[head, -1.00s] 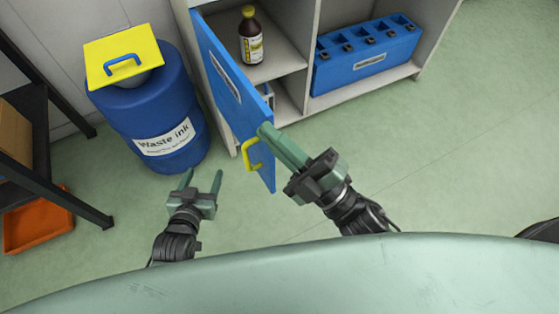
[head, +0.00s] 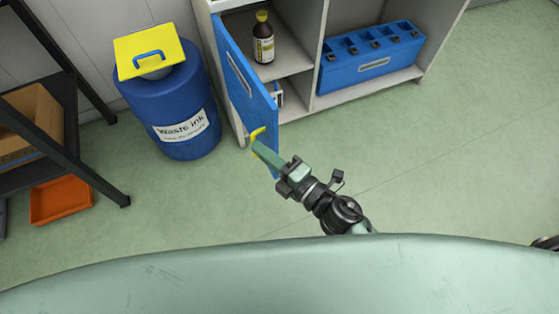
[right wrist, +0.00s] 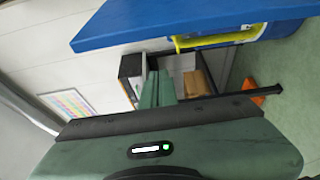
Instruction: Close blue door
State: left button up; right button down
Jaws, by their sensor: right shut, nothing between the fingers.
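The blue door (head: 244,88) stands open, swung out from the left side of the cabinet. A yellow handle (head: 256,136) is near its free edge. My left gripper is out of view.
The cabinet (head: 318,45) holds a brown bottle (head: 263,42) and a blue rack (head: 370,58). A blue waste-ink barrel (head: 182,105) with a yellow lid (head: 150,58) stands left of the door. A dark shelf (head: 72,120) is at far left. The floor (head: 430,165) at right is clear.

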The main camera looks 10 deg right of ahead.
aim_at(275, 142)
jog(key=shift+w+d, duration=0.55)
jog(key=shift+d, duration=0.2)
jog(key=shift+w+d, duration=0.55)
jog(key=shift+d, duration=0.2)
